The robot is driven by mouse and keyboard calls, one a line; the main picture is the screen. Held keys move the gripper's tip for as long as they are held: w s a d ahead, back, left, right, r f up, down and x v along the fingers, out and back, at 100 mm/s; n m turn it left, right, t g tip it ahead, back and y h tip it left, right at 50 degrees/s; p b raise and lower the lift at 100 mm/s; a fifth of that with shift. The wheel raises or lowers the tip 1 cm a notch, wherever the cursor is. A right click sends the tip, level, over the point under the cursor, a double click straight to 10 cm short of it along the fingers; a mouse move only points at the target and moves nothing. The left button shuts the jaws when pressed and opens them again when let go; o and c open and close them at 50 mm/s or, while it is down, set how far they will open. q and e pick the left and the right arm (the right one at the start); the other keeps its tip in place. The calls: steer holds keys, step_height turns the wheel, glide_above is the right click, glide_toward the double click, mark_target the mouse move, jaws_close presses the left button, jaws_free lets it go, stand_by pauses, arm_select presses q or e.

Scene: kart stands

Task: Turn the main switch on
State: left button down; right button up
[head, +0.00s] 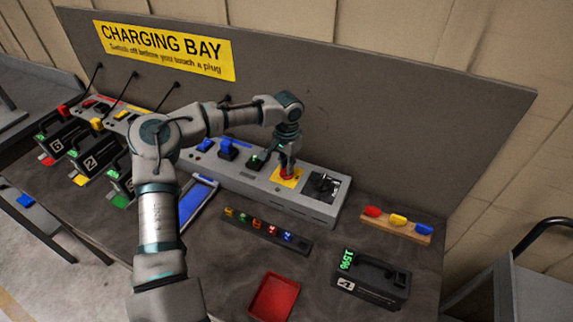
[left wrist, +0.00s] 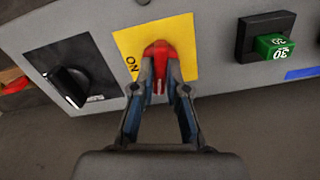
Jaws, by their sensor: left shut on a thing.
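The main switch is a red knob (head: 288,173) on a yellow plate (head: 277,181) at the right part of the long grey panel. In the left wrist view the red knob (left wrist: 157,50) sits between my fingertips, and the yellow plate (left wrist: 125,40) carries the word ON beside it. My left gripper (head: 287,162) comes down from above and is shut on the knob; it also shows in the left wrist view (left wrist: 160,75). The fingers hide part of the knob. Which way the knob points is hard to tell. My right gripper is not in view.
A black rotary knob (left wrist: 70,88) is on one side of the switch, a green block marked 30 (left wrist: 275,46) on the other. The grey panel (head: 235,177) stands against a board.

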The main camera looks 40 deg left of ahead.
arm_select(q)
steer(key=m, duration=0.4)
steer(key=shift+m+p, duration=0.3)
steer(key=shift+p, duration=0.1)
steer(key=m, duration=0.3)
steer(key=shift+m, duration=0.4)
steer(key=m, duration=0.4)
steer(key=shift+p, duration=0.4)
steer(key=shift+m, duration=1.1)
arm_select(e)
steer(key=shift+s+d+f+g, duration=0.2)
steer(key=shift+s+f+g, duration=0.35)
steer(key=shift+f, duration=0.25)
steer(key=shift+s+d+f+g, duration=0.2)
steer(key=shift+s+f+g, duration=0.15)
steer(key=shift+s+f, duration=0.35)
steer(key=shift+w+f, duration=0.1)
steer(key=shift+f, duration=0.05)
arm_select(q)
steer(key=c, duration=1.2)
jaws_free()
steer(key=shift+w, duration=0.1)
steer(key=shift+a+f, duration=0.1)
steer(key=shift+a, duration=0.05)
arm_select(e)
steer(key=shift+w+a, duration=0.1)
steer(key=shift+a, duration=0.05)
